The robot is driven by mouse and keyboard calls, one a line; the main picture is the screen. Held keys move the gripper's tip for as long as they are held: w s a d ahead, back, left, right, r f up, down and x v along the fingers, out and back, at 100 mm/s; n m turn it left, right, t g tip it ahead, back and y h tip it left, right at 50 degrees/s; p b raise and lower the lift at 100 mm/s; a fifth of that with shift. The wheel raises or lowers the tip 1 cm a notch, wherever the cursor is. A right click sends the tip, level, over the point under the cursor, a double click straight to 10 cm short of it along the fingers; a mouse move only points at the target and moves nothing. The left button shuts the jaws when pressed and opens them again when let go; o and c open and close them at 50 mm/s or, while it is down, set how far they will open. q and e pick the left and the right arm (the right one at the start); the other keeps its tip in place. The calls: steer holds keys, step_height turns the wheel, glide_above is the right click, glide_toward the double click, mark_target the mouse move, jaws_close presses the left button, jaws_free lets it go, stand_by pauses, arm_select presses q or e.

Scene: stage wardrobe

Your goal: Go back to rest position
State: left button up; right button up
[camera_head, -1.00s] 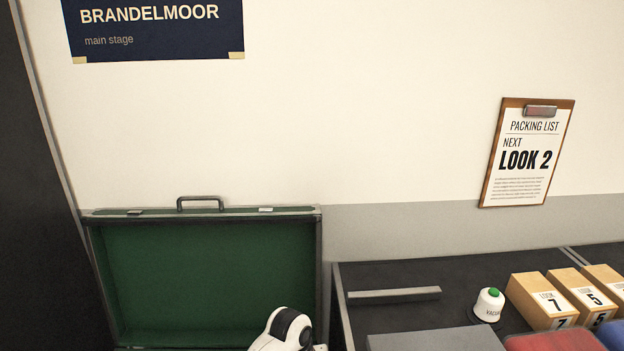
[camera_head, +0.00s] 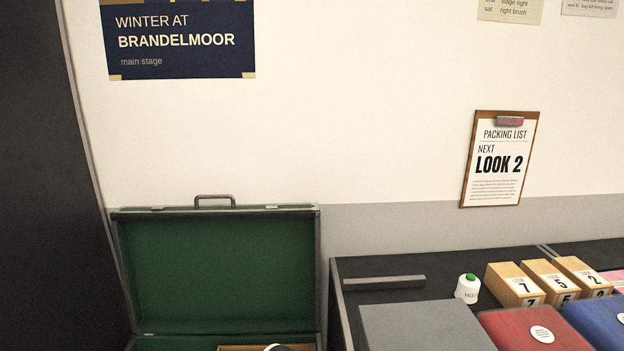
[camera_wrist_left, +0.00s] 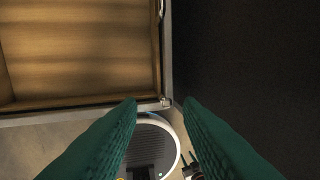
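My left gripper (camera_wrist_left: 160,103) shows in the left wrist view as two green ribbed fingers. They are spread apart with nothing between them, and their tips are near the corner of a metal-edged case or tray with a wooden-looking inside (camera_wrist_left: 80,50). In the head view only a small black-and-white part of my arm shows at the bottom edge, in front of the open green-lined case (camera_head: 215,275). My right gripper is in neither view.
A dark table to the right holds a grey flat box (camera_head: 425,328), a white pot with a green top (camera_head: 467,288), numbered wooden blocks (camera_head: 514,283), a red case (camera_head: 515,330) and a blue case (camera_head: 598,318). A packing list clipboard (camera_head: 500,160) reading LOOK 2 hangs on the wall.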

arm_select(q)
steer(key=s+a+f+m+t, duration=0.1)
steer(key=s+a, duration=0.3)
steer(key=s, duration=0.2)
steer(key=s+a+f+t, duration=0.1)
steer(key=s+a+f, duration=0.1)
steer(key=s+a, duration=0.35)
steer(key=s+a+r+m+t+y, duration=0.1)
steer(key=s+a+r, duration=0.2)
steer(key=s+a, duration=0.3)
steer(key=s+a+r+y, duration=0.1)
steer(key=s+a+r, duration=0.25)
steer(key=s, duration=0.45)
step_height(320, 180, down, 25)
steer(key=g, duration=0.1)
steer(key=s+a+f+g, duration=0.1)
steer(key=s+a+f, duration=0.2)
steer(key=s+f, duration=1.4)
steer(key=shift+s+a+f+m+y, duration=0.2)
steer(key=shift+f+m+y, duration=0.1)
